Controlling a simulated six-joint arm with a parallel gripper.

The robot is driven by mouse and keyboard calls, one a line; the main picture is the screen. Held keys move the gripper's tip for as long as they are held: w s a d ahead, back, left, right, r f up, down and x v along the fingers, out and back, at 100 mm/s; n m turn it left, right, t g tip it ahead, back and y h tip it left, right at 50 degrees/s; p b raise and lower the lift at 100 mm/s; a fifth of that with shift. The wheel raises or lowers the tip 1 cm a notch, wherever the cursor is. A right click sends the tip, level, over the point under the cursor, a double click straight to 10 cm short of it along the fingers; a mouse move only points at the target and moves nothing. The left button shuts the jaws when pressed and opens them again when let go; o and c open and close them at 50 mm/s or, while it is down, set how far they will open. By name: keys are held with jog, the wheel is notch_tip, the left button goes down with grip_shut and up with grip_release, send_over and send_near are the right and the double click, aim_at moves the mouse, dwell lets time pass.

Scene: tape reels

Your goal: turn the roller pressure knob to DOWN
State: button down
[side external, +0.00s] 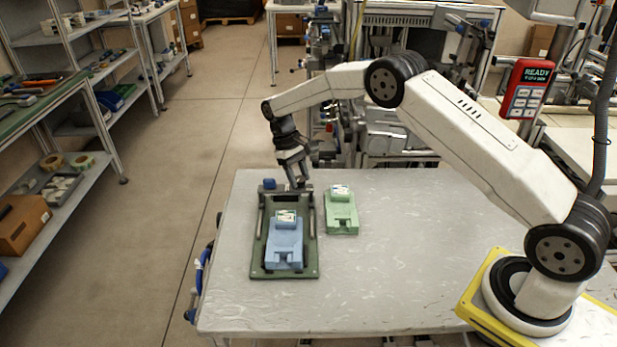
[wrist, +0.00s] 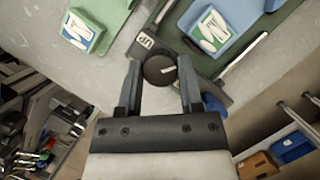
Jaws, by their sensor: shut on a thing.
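The roller pressure knob (wrist: 160,69) is a dark round knob at the end of a grey crossbar in the wrist view. No DOWN label is readable. My gripper (wrist: 159,64) has one finger on each side of the knob and is shut on it. In the side view my gripper (side external: 297,183) points down at the right end of the fixture's (side external: 284,272) far crossbar; the knob is hidden there.
A blue block (side external: 284,246) with a printed label sits in the green fixture. A green block (side external: 341,216) stands on the grey table (side external: 420,260) just right of it. A small blue part (side external: 269,184) is at the crossbar's left end.

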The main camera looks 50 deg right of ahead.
jog(key=m+y, duration=0.1)
jog(key=m, duration=0.2)
jog(key=shift+d+m, duration=0.1)
jog(key=shift+m, duration=0.3)
jog(key=shift+m+t+y, duration=0.6)
jog(key=shift+m+y, duration=0.3)
jog(key=shift+m, duration=1)
jog(key=shift+c, duration=1.2)
grip_release()
jog(key=shift+r, duration=0.1)
jog(key=v, duration=0.7)
jog(key=shift+r, duration=0.25)
